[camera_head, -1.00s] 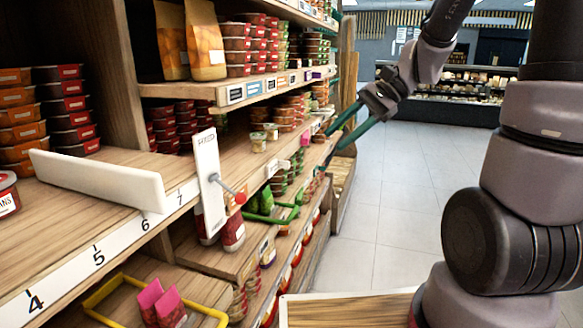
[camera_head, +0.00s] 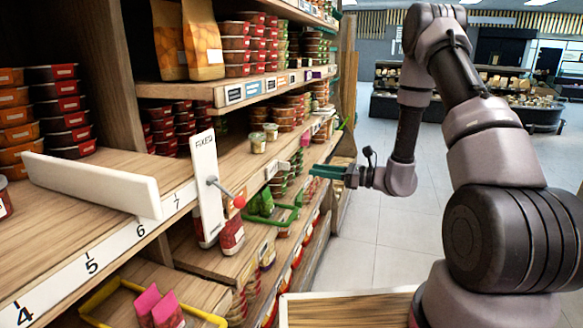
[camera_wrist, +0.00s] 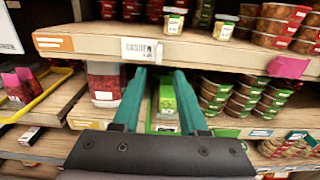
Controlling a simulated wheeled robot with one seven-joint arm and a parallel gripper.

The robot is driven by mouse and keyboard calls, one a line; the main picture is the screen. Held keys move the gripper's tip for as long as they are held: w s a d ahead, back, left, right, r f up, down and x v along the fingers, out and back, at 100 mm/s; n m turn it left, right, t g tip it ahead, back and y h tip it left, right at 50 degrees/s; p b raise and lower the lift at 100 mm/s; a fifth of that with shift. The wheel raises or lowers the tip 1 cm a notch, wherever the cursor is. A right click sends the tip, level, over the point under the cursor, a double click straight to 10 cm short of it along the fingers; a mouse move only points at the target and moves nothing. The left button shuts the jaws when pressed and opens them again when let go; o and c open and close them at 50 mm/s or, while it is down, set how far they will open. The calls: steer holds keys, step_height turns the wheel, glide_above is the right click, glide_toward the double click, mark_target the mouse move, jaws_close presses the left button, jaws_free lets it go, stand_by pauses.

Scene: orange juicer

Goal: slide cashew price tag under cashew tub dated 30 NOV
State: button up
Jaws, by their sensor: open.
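Two small pale tubs with green lids stand near the shelf's front edge. In the wrist view one (camera_wrist: 175,20) stands left of the other (camera_wrist: 223,27); in the head view they show as a nearer tub (camera_head: 258,142) and a farther one (camera_head: 271,131). Their dates are too small to read. A white printed tag (camera_wrist: 142,49), probably the cashew price tag, is on the shelf's front edge below and left of the tubs; a white tag there (camera_head: 271,170) shows in the head view. My gripper (camera_wrist: 160,72) has teal fingers apart and empty, below the tag; the head view shows it (camera_head: 325,171) in front of the shelves.
Stacked dark tubs (camera_wrist: 240,96) and a green carton (camera_wrist: 167,98) fill the lower shelf. A pink tag (camera_wrist: 288,67) hangs on the edge at right. A white "FIXED" panel (camera_head: 207,185) with a red-knobbed rod stands at left. The aisle floor is open.

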steer(key=x, duration=0.9)
steer(key=shift+a, duration=0.15)
jaws_close()
stand_by(1.0)
